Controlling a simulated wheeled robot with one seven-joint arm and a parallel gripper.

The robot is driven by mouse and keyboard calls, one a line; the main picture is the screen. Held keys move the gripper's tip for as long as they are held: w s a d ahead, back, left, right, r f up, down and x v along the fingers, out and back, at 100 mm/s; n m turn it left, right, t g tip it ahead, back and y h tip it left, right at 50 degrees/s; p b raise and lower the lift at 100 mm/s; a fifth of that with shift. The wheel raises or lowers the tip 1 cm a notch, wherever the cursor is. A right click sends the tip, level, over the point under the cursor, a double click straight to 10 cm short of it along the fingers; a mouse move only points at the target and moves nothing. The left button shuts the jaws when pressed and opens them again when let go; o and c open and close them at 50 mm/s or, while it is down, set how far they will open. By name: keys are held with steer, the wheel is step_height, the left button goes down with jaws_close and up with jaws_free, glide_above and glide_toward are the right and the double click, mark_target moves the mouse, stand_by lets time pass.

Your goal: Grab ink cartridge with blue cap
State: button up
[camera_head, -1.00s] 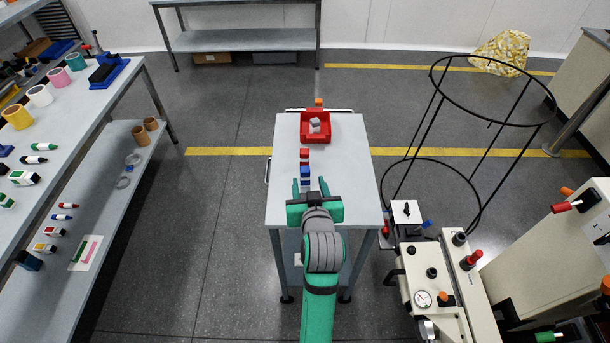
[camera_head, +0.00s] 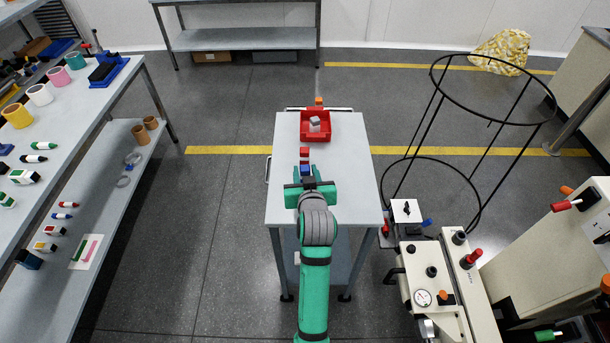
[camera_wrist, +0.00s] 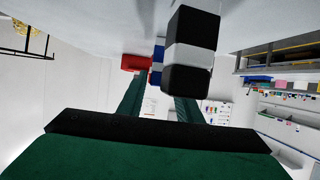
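The blue-capped ink cartridge (camera_head: 305,168), blue with a white band, stands on the narrow table just beyond my gripper (camera_head: 308,176). In the wrist view the blue cartridge (camera_wrist: 157,66) shows ahead, between the lines of my two green fingers (camera_wrist: 158,98). The fingers are apart, with nothing visibly clamped. A black cartridge with a white band (camera_wrist: 190,52) looms close in the wrist view and covers part of the right finger; my gripper hides it in the head view. A red cartridge (camera_head: 304,153) stands behind the blue one.
The narrow grey table (camera_head: 345,195) has clear surface on both sides. A red tray (camera_head: 328,136) with grey-white items lies at its far end. A long bench (camera_head: 75,130) is at left. A black wire frame (camera_head: 480,160) and a machine (camera_head: 440,290) are at right.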

steer(key=c, duration=0.6)
steer(key=shift+c, duration=0.2)
steer(key=shift+r, duration=0.15)
